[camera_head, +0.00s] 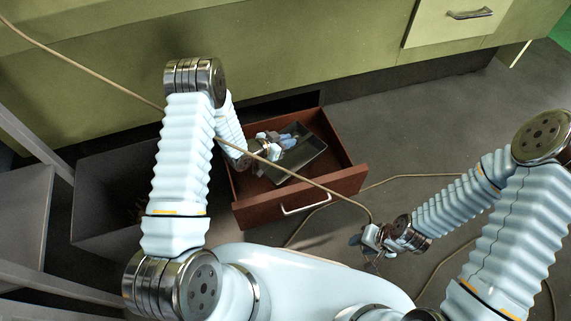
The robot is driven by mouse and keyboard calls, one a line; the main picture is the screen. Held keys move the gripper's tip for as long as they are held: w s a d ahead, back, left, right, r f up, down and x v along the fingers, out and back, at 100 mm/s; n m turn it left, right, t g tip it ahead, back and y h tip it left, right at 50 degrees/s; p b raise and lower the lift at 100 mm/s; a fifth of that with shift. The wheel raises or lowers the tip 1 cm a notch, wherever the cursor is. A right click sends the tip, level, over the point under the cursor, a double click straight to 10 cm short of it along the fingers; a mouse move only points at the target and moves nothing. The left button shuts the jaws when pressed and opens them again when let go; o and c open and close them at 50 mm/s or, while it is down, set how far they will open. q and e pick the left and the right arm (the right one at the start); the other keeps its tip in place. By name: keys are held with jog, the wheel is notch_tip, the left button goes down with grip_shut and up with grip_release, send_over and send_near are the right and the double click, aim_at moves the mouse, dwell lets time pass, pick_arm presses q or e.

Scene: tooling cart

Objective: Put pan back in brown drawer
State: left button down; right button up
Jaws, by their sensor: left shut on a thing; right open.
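A dark rectangular pan (308,158) lies tilted inside the open brown drawer (272,211). My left gripper (287,140) reaches into the drawer and is shut on the pan at its upper left side; the exact grip is small and partly hidden. My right gripper (366,237) is open and empty, outside the drawer to the lower right of its front. The drawer's left inside is partly hidden by my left arm.
A tan cable (322,187) crosses over the drawer and runs across the floor. A dark open bin (100,205) stands left of the drawer. Green cabinets (300,50) line the back, with a pale drawer (455,22) at upper right. Grey floor right of the drawer is mostly clear.

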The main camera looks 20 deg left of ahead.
aim_at(262, 168)
pick_arm(q)
notch_tip(262, 168, down, 8)
jog(key=shift+f+b, duration=0.1)
jog(key=shift+b, duration=0.3)
jog(key=shift+f, duration=0.15)
jog(key=c, duration=1.1)
grip_release()
jog(key=shift+r, duration=0.25)
jog(key=p+v, duration=0.1)
jog(key=v, duration=1.1)
jog(key=shift+f, duration=0.1)
